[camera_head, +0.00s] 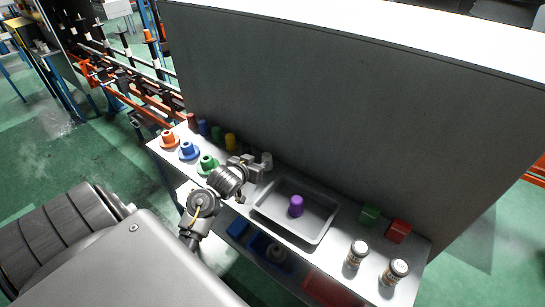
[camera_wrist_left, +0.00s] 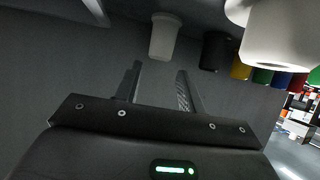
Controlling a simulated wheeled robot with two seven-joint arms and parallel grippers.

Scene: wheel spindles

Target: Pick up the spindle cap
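Cap-like cylinders stand in a row along the back of the table. A white-grey cap (camera_head: 267,159) stands at the right end of this row. In the left wrist view the white cap (camera_wrist_left: 165,37) is ahead of the fingertips, roughly in line with the gap between them. A black cap (camera_wrist_left: 215,50) stands beside it. My left gripper (camera_head: 258,168) is close to the white cap in the head view. In the left wrist view its fingers (camera_wrist_left: 160,88) are apart with nothing between them. A purple cap (camera_head: 296,206) stands in the grey tray (camera_head: 262,208). My right gripper is not in view.
Orange (camera_head: 169,139), blue (camera_head: 188,151) and green (camera_head: 207,165) flanged pieces stand at the left front. A large white piece (camera_wrist_left: 285,40) is close by in the wrist view. Two jars (camera_head: 356,254) and green and red boxes (camera_head: 397,231) stand right. A grey panel (camera_head: 330,100) rises behind.

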